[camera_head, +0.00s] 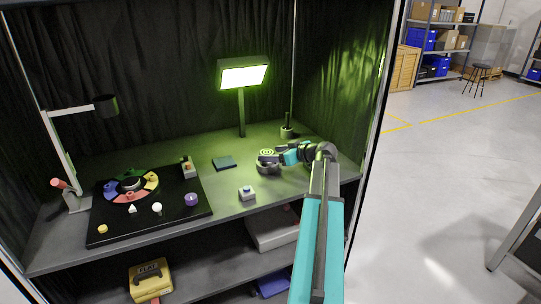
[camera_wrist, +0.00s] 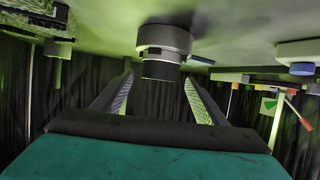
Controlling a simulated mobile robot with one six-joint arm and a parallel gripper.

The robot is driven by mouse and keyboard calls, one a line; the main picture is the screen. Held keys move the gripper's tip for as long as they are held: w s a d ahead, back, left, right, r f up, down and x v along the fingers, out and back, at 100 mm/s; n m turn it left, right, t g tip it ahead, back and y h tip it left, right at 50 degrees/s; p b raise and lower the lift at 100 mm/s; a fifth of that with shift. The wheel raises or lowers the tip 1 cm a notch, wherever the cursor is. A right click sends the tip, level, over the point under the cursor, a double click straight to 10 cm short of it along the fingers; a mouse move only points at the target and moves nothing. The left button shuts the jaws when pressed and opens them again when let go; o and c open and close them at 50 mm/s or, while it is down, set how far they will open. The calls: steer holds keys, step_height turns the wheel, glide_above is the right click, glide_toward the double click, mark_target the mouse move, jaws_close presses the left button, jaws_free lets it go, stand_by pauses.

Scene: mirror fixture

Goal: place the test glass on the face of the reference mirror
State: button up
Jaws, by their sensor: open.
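A round dark fixture (camera_head: 264,169) stands on the bench, with a disc showing green concentric rings (camera_head: 266,153) at its top. I take these as the reference mirror and the test glass, but their border is hard to make out. The wrist view looks upside down and shows a grey round body (camera_wrist: 165,38) with a narrower dark round part (camera_wrist: 161,70) stacked on it. My gripper (camera_head: 276,157) is at the right side of this stack. It is open, with its two fingers (camera_wrist: 159,82) apart and the dark part between their tips. I cannot tell whether they touch it.
A dark square pad (camera_head: 224,163) lies to the left. A green-lit lamp (camera_head: 242,76) stands behind. A black board (camera_head: 112,226) with coloured pieces fills the left. A dark pot (camera_head: 288,133) stands behind my gripper.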

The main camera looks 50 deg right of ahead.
steer(key=b+v, duration=0.2)
steer(key=v, duration=0.8)
steer(key=shift+s+r, duration=0.2)
steer(key=shift+s, duration=0.05)
steer(key=shift+s+f, duration=0.1)
stand_by(0.6)
